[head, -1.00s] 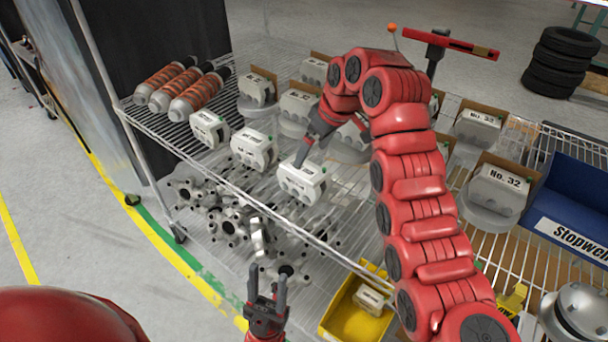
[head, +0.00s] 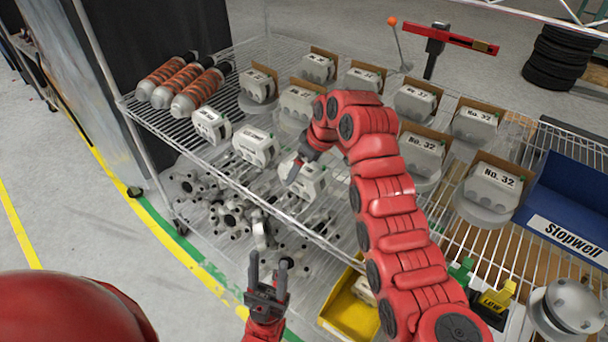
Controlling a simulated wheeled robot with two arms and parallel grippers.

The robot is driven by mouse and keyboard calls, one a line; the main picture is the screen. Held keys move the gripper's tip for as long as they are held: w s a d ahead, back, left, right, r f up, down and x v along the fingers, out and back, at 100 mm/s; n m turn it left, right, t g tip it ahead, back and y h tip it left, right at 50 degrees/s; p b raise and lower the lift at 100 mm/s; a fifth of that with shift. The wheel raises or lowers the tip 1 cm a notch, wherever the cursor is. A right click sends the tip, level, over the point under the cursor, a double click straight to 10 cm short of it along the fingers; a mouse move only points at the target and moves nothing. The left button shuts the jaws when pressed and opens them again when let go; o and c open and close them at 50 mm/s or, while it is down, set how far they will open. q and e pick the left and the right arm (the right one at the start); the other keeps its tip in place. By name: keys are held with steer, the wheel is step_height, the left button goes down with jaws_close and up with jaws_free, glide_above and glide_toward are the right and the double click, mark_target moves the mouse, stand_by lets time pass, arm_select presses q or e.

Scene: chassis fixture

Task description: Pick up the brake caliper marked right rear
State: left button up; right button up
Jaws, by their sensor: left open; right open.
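Three pale grey brake calipers stand in a row at the front edge of the wire shelf: a left one (head: 211,127), a middle one (head: 256,149) and a right one (head: 311,184). Their dark labels are too small or too covered for me to read for sure. My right gripper (head: 294,173) is open at the upper left of the right caliper, with one finger showing against it; I cannot tell whether they touch. The forearm hides part of this caliper's back. My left gripper (head: 267,268) is open and empty, pointing up, in front of the shelf edge.
Orange-striped shock absorbers (head: 182,84) lie at the shelf's back left. A yellow bin (head: 345,312), metal hubs (head: 232,218) and a blue Stopwell bin (head: 575,205) are nearby.

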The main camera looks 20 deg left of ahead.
steer(key=shift+f+b, duration=0.3)
steer(key=shift+b, duration=0.1)
stand_by(0.4)
steer(key=shift+r, duration=0.1)
jaws_close()
